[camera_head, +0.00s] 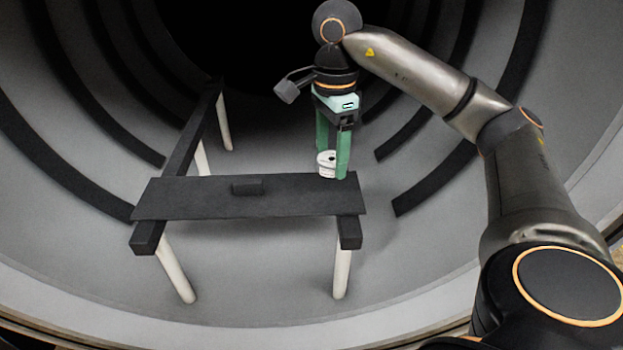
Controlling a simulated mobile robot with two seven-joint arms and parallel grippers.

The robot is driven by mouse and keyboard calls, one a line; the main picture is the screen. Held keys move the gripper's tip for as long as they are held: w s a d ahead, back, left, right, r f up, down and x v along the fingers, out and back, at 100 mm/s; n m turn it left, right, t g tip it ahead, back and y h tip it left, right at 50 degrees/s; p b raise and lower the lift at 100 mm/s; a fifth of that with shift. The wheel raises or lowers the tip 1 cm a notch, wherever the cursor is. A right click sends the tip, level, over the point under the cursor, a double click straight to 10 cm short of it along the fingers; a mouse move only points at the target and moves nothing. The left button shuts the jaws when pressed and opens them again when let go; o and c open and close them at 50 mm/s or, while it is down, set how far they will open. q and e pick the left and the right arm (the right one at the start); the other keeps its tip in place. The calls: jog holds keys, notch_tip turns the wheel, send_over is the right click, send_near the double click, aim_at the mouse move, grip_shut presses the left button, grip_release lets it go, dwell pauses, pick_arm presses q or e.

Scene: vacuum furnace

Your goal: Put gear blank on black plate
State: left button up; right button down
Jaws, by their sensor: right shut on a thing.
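The gear blank (326,160) is a small whitish cylinder with a dark hole in its top. It is at the right end of the black plate (200,200), a flat dark board inside the furnace. My right gripper (333,165) has green fingers pointing down and is shut on the gear blank. The gear blank appears upright. It is at or just above the plate's back right edge; I cannot tell whether it touches the plate. My left gripper is not in view.
A small dark block (247,187) lies on the middle of the plate. Two dark beams on white legs (342,272) carry the plate. Curved dark bars (455,170) line the round grey furnace wall. The plate is clear left of the block.

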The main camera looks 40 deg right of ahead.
send_over(311, 192)
jog(key=s, duration=0.1)
jog(key=f, duration=0.4)
jog(key=shift+s+f+b, duration=0.15)
jog(key=shift+s+b, duration=0.05)
jog(key=shift+b, duration=0.1)
jog(key=shift+w+f, duration=0.55)
jog(key=shift+f, duration=0.85)
jog(key=shift+w+f, duration=0.15)
jog(key=shift+f, duration=0.8)
jog(key=shift+f, duration=0.15)
grip_release()
